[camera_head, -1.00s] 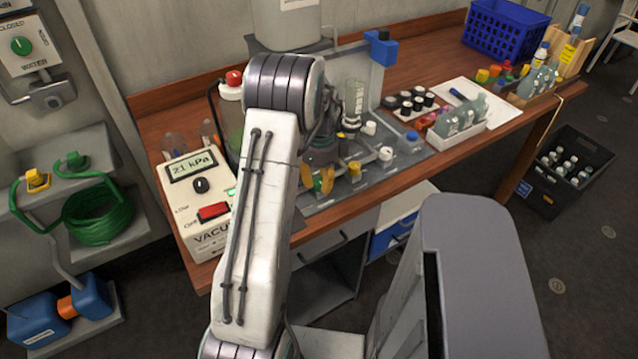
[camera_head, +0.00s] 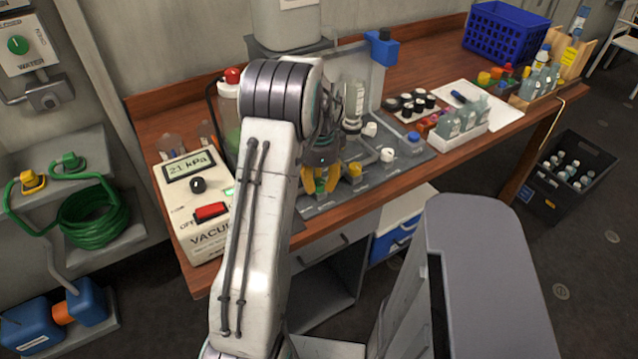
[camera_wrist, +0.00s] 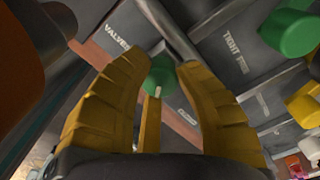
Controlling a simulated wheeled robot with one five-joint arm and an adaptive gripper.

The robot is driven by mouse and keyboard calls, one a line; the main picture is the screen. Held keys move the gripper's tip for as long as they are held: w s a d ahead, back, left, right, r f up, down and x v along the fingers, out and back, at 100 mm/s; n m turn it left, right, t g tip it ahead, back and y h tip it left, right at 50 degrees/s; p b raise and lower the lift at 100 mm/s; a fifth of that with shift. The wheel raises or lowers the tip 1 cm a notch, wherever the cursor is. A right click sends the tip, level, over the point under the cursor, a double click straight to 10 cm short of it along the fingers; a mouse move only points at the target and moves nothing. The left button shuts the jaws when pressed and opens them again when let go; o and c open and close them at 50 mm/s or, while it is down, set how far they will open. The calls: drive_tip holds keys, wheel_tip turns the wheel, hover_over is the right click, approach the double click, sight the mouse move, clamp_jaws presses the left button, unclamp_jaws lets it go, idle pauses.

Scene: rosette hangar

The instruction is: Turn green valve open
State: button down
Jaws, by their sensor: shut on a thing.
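My gripper (camera_head: 320,184) is low over the front left part of the grey fixture on the bench, its yellow fingers pointing down. In the wrist view, the green valve (camera_wrist: 160,76) is a small green knob between the tips of the fingers, and my gripper (camera_wrist: 159,66) is shut on it.
A yellow knob (camera_head: 354,169) and a white knob (camera_head: 387,155) stand close right of my gripper. A vacuum box (camera_head: 190,170) reading 21 kPa is at the left. Another green knob (camera_wrist: 289,33) shows in the wrist view. Bottles in a white tray (camera_head: 462,128) stand farther right.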

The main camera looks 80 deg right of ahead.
sight(320, 181)
drive_tip(key=shift+s, duration=0.1)
idle(0.3)
drive_tip(key=c, duration=0.9)
unclamp_jaws()
drive_tip(key=shift+o, duration=0.2)
wheel_tip(320, 181, up, 12)
drive_tip(key=shift+d, duration=0.15)
